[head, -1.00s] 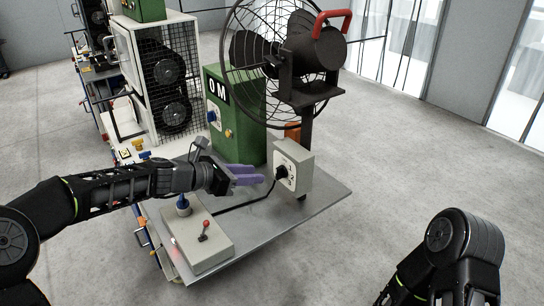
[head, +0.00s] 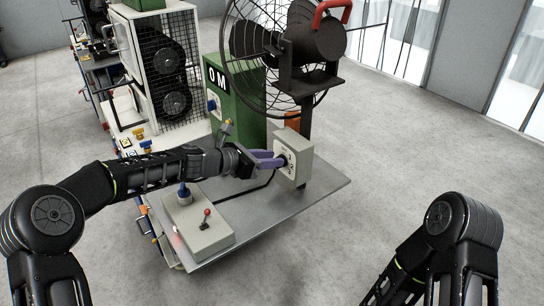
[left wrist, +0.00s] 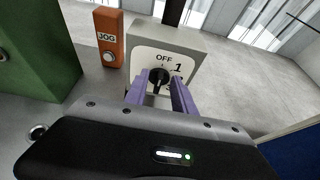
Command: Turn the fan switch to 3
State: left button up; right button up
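The fan switch is a black knob (left wrist: 158,76) on a pale grey box (head: 294,157) mounted on the fan's post. The labels "OFF" and "1" show in the left wrist view; the lower labels are partly hidden by a finger. My left gripper (head: 282,161) reaches the box face, with its purple fingers on either side of the knob. In the left wrist view the fingers (left wrist: 160,84) are spread, with a small gap to the knob at the right; contact at the left cannot be told. My right gripper is out of view; only its arm shows.
The black caged fan (head: 290,45) stands above the switch. An orange JOG box (left wrist: 108,42) is left of the switch box. A green cabinet (head: 235,108) and a box with a red-tipped lever (head: 200,225) stand nearby on the grey table (head: 315,195). Floor at right is clear.

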pick_arm(q)
jog(key=shift+w+d+f, duration=0.15)
jog(key=shift+w+d, duration=0.1)
jog(key=shift+d, duration=0.05)
jog(key=shift+c, duration=0.4)
grip_shut()
